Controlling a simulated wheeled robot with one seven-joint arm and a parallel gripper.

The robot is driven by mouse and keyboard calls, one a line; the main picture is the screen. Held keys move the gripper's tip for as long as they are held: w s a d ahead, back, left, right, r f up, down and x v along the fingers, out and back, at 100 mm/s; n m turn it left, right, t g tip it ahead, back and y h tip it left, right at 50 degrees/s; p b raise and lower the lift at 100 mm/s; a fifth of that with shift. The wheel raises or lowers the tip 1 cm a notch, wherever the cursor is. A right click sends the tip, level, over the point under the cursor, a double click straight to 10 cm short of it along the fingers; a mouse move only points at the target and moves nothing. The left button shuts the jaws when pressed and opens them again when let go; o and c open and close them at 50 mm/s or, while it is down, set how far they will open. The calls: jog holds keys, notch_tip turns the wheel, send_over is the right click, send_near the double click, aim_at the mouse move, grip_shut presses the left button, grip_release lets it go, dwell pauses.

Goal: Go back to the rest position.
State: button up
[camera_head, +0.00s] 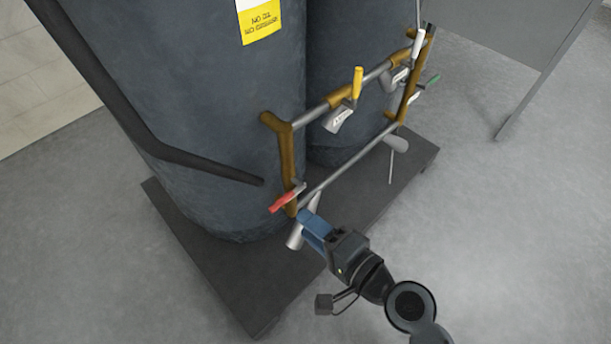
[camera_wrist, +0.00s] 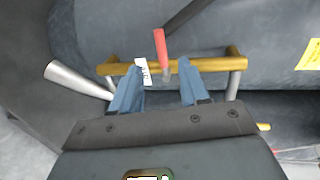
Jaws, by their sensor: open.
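My gripper (camera_head: 308,218) is at the lower left corner of the pipe frame in the head view, close to the red valve handle (camera_head: 282,202). In the wrist view my gripper (camera_wrist: 160,90) has its two blue fingers spread apart with nothing between their tips. The red handle (camera_wrist: 160,45) lies just beyond the gap between them. A white tag (camera_wrist: 143,72) is beside the left finger. Whether a finger touches the pipe cannot be told.
Two dark tanks (camera_head: 210,110) stand on a dark base plate (camera_head: 240,290). The pipe frame (camera_head: 285,150) also carries a yellow handle (camera_head: 357,82), a green handle (camera_head: 432,81) and a white handle (camera_head: 418,44). A grey panel (camera_head: 510,35) stands at upper right. Open floor (camera_head: 510,220) lies to the right.

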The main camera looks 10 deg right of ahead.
jog(key=s+d+r+n+h, duration=0.1)
jog(key=s+d+n+h, duration=0.1)
jog(key=s+d+h, duration=0.5)
jog(key=s+d+n, duration=0.2)
jog(key=s+d, duration=0.4)
jog(key=s, duration=0.6)
jog(key=s+d+r+n+t+h, duration=0.25)
jog(key=s+r+n, duration=0.45)
jog(key=s+r, duration=0.45)
notch_tip(320, 180, up, 24)
jog(key=w+p, duration=0.1)
jog(key=p, duration=2.1)
jog(key=shift+w+d+f, duration=0.25)
jog(key=shift+w+d, duration=0.1)
jog(key=shift+w, duration=0.05)
jog(key=shift+g, duration=0.25)
jog(key=shift+c, duration=0.3)
